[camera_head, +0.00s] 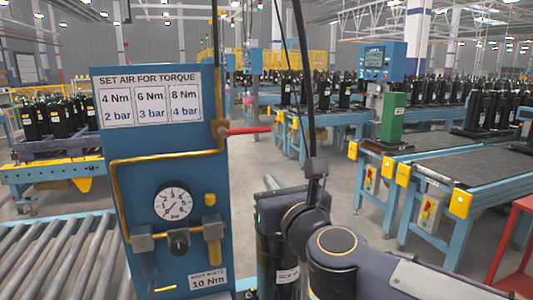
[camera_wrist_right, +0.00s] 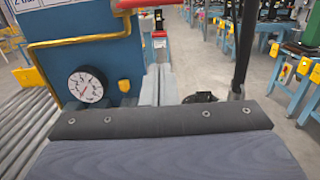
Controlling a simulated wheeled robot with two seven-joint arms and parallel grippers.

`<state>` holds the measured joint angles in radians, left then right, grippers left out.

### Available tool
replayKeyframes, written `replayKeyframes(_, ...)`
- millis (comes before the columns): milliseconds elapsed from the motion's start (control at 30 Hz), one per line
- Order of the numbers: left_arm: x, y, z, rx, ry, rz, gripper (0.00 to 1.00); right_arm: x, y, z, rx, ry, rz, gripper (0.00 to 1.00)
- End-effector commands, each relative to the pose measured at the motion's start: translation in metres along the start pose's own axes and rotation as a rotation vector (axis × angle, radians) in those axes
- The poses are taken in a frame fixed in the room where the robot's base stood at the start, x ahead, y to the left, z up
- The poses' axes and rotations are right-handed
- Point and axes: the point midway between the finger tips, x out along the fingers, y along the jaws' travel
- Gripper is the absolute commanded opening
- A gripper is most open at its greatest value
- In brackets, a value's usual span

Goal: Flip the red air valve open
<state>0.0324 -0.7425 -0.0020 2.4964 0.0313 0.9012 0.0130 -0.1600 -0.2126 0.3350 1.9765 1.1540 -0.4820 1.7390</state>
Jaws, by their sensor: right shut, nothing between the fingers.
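The red valve handle (camera_head: 248,130) sticks out sideways to the right from the brass valve (camera_head: 219,129) on the blue panel's right edge. Its pipe runs up and down along that edge. In the right wrist view the red handle (camera_wrist_right: 138,4) shows only at the top edge, beyond the fingertips. My right gripper (camera_head: 270,182) is shut and empty, below and to the right of the handle, apart from it in the picture. Its fingers (camera_wrist_right: 158,72) are together in the wrist view. My left gripper is not in view.
The blue panel (camera_head: 165,130) carries a torque chart (camera_head: 150,103), a round pressure gauge (camera_head: 174,202) and a brass pipe. A dark hanging pole (camera_head: 311,100) stands close to my right wrist. A roller conveyor (camera_head: 70,255) lies at left. Blue benches stand at right.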

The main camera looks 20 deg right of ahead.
Motion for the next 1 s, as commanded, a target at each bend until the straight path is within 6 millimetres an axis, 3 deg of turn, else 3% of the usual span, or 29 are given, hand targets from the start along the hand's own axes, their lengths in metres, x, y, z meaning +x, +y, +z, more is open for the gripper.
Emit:
replayKeyframes(333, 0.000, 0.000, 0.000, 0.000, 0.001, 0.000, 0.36, 0.001, 0.000, 0.000, 0.009, 0.001, -0.003, 0.00)
replayKeyframes(467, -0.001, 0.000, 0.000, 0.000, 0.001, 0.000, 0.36, 0.010, -0.001, 0.000, 0.009, 0.003, -0.003, 0.00)
replayKeyframes(933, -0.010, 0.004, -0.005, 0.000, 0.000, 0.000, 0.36, 0.103, -0.001, 0.000, 0.008, 0.004, -0.003, 0.00)
replayKeyframes(1000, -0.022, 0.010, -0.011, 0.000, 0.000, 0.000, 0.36, 0.105, -0.001, 0.021, 0.008, -0.001, -0.002, 0.00)
